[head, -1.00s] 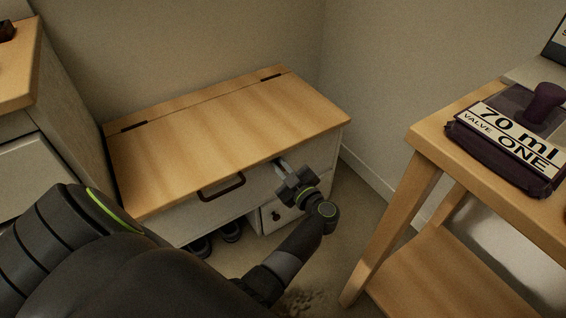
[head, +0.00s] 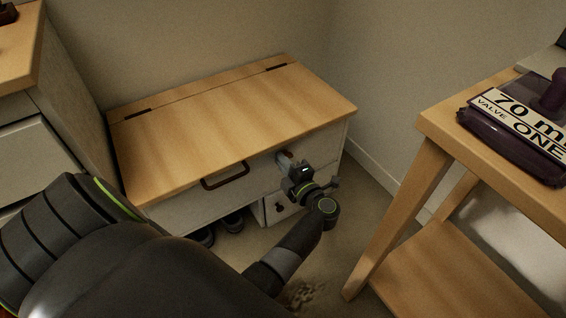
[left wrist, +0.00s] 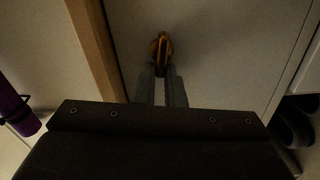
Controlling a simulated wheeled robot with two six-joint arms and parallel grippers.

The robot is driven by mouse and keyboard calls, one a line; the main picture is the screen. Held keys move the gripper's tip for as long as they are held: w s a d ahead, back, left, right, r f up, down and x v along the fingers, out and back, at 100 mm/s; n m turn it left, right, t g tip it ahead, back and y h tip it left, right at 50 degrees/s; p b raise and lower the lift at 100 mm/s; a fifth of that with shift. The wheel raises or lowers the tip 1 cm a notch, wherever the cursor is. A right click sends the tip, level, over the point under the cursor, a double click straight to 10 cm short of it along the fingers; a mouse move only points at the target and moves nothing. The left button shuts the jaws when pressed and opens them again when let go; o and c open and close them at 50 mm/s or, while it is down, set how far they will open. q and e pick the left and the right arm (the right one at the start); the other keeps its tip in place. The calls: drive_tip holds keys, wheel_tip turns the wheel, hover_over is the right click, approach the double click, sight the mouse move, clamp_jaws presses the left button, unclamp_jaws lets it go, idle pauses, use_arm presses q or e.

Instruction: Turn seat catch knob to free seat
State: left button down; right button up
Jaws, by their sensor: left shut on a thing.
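The seat (head: 225,120) is the hinged wooden lid of a low white bench box against the wall, and it lies flat and closed. A dark handle (head: 225,178) is on its front edge. The catch knob (left wrist: 161,46) is a small brass-coloured winged knob on the white front panel, seen in the left wrist view. My left gripper (left wrist: 161,76) is shut on the knob, its two fingers on either side of it. In the head view, my left gripper (head: 284,158) reaches the box front under the lid's right part and hides the knob. My right gripper is not in view.
A wooden stand (head: 440,130) at the right carries a dark purple bag labelled "70 ml valve one" (head: 515,135). A cabinet (head: 70,100) stands close at the left. Dark shoes (head: 232,222) sit under the bench. Floor is clear between bench and stand.

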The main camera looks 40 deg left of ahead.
use_arm(q)
drive_tip(key=shift+w+d+f+n+b, duration=0.1)
drive_tip(key=shift+f+n+b, duration=0.25)
drive_tip(key=shift+n, duration=0.55)
drive_tip(key=shift+r, duration=0.15)
drive_tip(key=c, duration=1.5)
unclamp_jaws()
drive_tip(key=shift+w, duration=0.1)
